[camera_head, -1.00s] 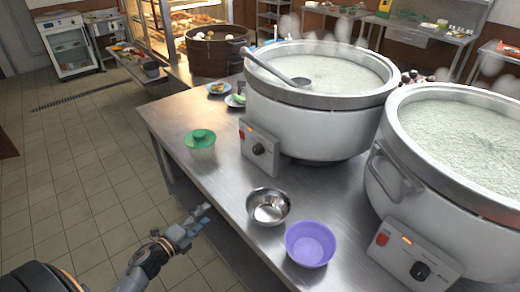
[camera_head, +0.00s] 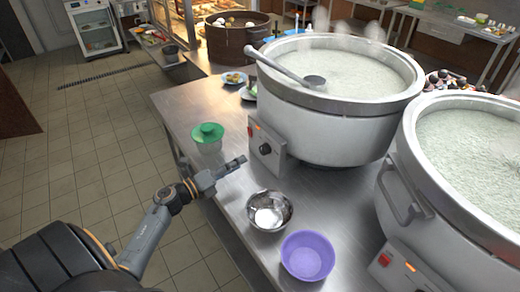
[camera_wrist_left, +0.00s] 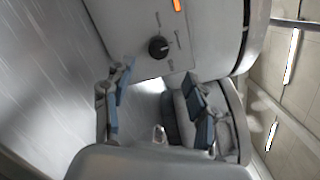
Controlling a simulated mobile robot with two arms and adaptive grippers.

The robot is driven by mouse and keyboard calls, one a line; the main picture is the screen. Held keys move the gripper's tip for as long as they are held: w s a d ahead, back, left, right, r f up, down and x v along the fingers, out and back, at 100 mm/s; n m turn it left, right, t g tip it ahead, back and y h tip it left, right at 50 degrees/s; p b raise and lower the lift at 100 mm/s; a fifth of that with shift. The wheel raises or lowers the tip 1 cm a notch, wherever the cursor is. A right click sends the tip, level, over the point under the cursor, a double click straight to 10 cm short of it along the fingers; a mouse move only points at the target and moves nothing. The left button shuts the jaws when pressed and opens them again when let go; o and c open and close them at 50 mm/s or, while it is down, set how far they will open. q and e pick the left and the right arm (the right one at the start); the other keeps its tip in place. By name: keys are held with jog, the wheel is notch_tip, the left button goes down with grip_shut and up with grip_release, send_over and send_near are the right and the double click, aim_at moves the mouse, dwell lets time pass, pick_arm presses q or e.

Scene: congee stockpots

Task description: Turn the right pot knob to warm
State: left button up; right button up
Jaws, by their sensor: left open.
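The right pot (camera_head: 470,240) is a large white stockpot of congee at the right. Its control panel (camera_head: 405,270) has a red switch and an orange light. That panel's knob is cut off at the bottom edge. The left pot (camera_head: 330,127) has a panel with a black knob (camera_head: 265,149).
A steel bowl (camera_head: 269,211) and a purple bowl (camera_head: 307,256) stand on the steel table (camera_head: 215,110) in front of the pots. A ladle (camera_head: 284,66) rests in the left pot. The tiled floor (camera_head: 75,160) at left is clear.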

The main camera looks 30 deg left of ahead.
aim_at(261, 151)
pick_arm(q)
jog(key=x, duration=0.4)
jog(key=shift+w+r+p, duration=0.15)
jog(key=shift+w+p, duration=0.05)
jog(key=shift+p, duration=0.1)
jog(key=x, duration=0.5)
jog(key=shift+f+p, duration=0.25)
jog(key=shift+p, duration=0.05)
jog(key=shift+c, duration=0.8)
jog(key=c, duration=1)
pick_arm(e)
jog(key=shift+s+a+r, duration=0.1)
jog(key=shift+s+r, duration=0.35)
jog(key=shift+r, duration=0.35)
